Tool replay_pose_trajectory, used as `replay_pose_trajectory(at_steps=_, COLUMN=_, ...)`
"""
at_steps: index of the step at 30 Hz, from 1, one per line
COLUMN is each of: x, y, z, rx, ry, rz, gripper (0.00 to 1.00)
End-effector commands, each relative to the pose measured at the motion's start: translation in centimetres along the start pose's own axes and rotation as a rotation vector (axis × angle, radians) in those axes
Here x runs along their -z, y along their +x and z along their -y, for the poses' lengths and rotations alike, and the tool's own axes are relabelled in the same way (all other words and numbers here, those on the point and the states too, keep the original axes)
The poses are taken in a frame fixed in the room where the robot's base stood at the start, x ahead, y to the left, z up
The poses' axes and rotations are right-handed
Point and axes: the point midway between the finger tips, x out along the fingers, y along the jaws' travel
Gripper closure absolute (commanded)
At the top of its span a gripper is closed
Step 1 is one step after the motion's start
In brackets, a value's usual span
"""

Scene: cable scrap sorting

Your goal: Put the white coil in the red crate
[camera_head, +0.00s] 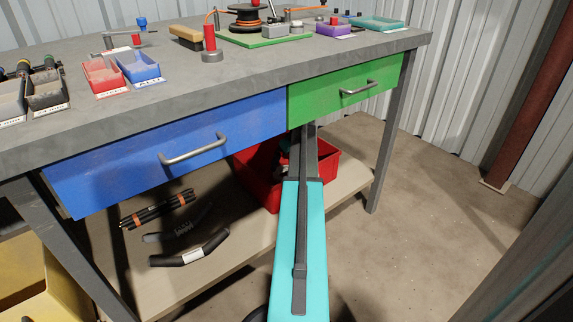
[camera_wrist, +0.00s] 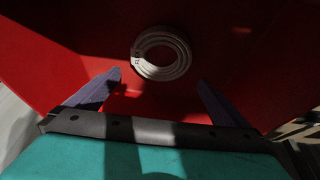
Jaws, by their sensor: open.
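The white coil (camera_wrist: 162,70), a ring of several turns with a small dark-marked tie on its left, shows in the wrist view against the red inside of the red crate (camera_wrist: 60,65). My gripper (camera_wrist: 160,84) is open, with its two dark fingers apart. The coil is beyond the fingertips, between them in the picture and clear of both. In the head view, the red crate (camera_head: 255,188) stands on the lower shelf under the bench. My arm reaches to it and hides its front right part. My gripper and the coil cannot be made out there.
The blue drawer (camera_head: 120,170) and green drawer (camera_head: 320,98) hang just above the crate. Black cable pieces (camera_head: 190,248) lie on the shelf (camera_head: 225,262) to its left. A bench leg (camera_head: 388,140) stands to the right, with clear floor beyond.

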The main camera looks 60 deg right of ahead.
Motion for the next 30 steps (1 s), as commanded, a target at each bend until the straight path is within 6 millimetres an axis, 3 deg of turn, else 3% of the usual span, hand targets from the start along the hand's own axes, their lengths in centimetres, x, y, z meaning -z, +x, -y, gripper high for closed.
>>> replay_pose_trajectory(at_steps=15, x=0.0, y=-6.7, z=-0.1, rx=-0.001, ry=0.0, rz=-0.001, gripper=0.0)
replay_pose_trajectory(at_steps=30, x=-0.1, y=-7.6, z=-0.1, rx=-0.001, ry=0.001, rz=0.0, gripper=0.0)
